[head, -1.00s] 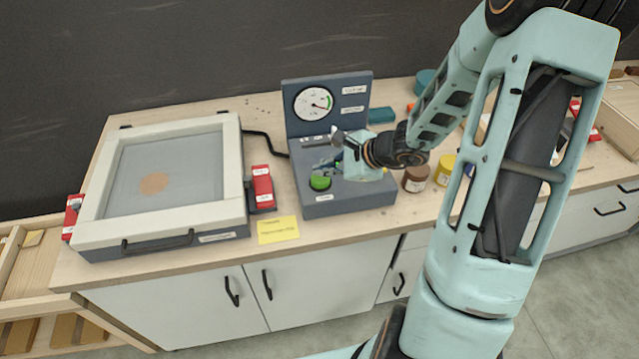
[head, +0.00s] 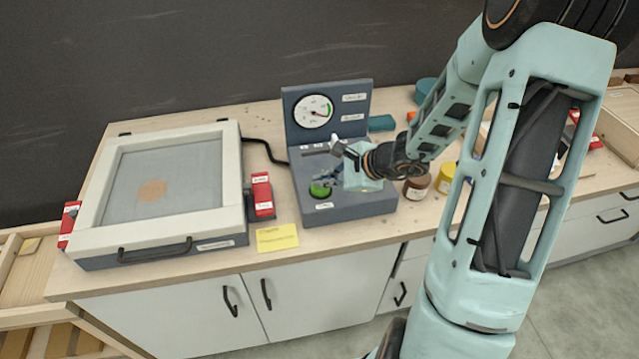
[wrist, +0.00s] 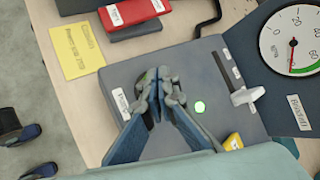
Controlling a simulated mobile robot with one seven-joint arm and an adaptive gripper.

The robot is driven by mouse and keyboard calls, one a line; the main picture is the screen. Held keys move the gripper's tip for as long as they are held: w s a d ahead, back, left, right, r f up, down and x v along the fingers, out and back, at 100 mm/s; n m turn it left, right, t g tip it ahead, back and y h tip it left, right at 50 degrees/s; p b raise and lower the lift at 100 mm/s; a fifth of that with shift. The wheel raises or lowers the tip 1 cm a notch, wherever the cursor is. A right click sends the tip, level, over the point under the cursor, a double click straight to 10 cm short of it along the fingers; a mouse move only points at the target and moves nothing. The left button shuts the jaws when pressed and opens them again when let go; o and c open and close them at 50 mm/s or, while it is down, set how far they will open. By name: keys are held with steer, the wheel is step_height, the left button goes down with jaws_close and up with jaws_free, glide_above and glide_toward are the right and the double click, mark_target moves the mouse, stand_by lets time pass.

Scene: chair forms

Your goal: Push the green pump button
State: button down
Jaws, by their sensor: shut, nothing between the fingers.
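The green pump button (head: 320,190) is a round dome at the front left of a grey pump console (head: 360,207). My gripper (head: 323,178) is shut and empty, with its fingertips down at the button, covering part of it. A small green lamp (wrist: 199,107) is lit beside the fingers.
The gauge (head: 313,111) stands on the console's back panel. A white-handled lever (wrist: 247,96) and a yellow part (wrist: 233,142) are near the fingers. Jars (head: 416,187) stand to the right.

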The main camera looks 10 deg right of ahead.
mark_target(322, 189)
steer(key=shift+f, duration=0.2)
stand_by(0.5)
steer(key=shift+f+b, duration=0.3)
steer(key=shift+b, duration=0.45)
steer(key=shift+f+b, duration=0.3)
steer(key=shift+b, duration=0.05)
steer(key=shift+r, duration=0.15)
steer(key=shift+r+p, duration=0.45)
steer(key=shift+r, duration=0.2)
step_height(322, 189, up, 6)
steer(key=p, duration=0.4)
steer(key=shift+r+p, duration=0.1)
steer(key=shift+p, duration=0.2)
stand_by(0.4)
